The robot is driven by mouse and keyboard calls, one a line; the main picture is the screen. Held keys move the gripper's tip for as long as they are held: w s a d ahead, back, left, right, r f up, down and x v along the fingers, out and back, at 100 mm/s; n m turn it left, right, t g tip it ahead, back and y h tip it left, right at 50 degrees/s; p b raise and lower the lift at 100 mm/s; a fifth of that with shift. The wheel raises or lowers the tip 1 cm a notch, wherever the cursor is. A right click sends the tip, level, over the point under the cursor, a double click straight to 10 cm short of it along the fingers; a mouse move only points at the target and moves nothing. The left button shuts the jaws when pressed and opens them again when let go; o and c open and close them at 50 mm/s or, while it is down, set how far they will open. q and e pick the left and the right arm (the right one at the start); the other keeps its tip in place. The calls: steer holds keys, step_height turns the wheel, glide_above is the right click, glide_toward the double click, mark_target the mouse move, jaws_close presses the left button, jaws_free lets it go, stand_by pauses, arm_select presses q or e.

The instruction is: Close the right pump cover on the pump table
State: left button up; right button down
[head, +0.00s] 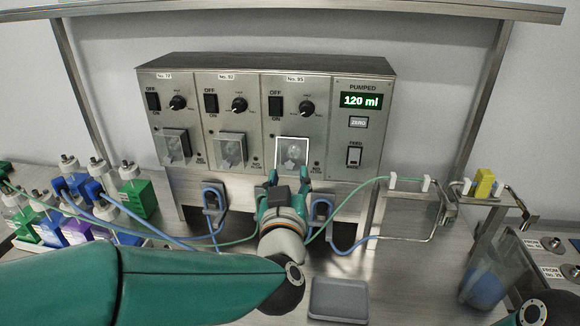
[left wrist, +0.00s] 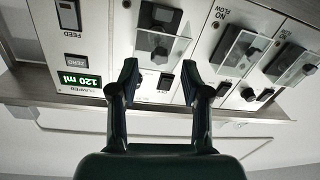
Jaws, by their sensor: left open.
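My left gripper (head: 287,178) is open and empty just below and in front of this cover. The left wrist view shows its fingertips (left wrist: 159,82) spread, with the cover beyond them. Contact cannot be judged. My right gripper is not in view.
The middle cover (head: 230,149) and left cover (head: 174,146) sit beside it. Blue and green tubes run below the pump unit. A grey tray (head: 337,299) lies in front; a clear beaker (head: 490,272) stands right.

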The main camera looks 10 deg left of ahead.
mark_target(290, 167)
arm_select(q)
steer(key=shift+w+a, duration=0.15)
steer(key=shift+w, duration=1.4)
jaws_close()
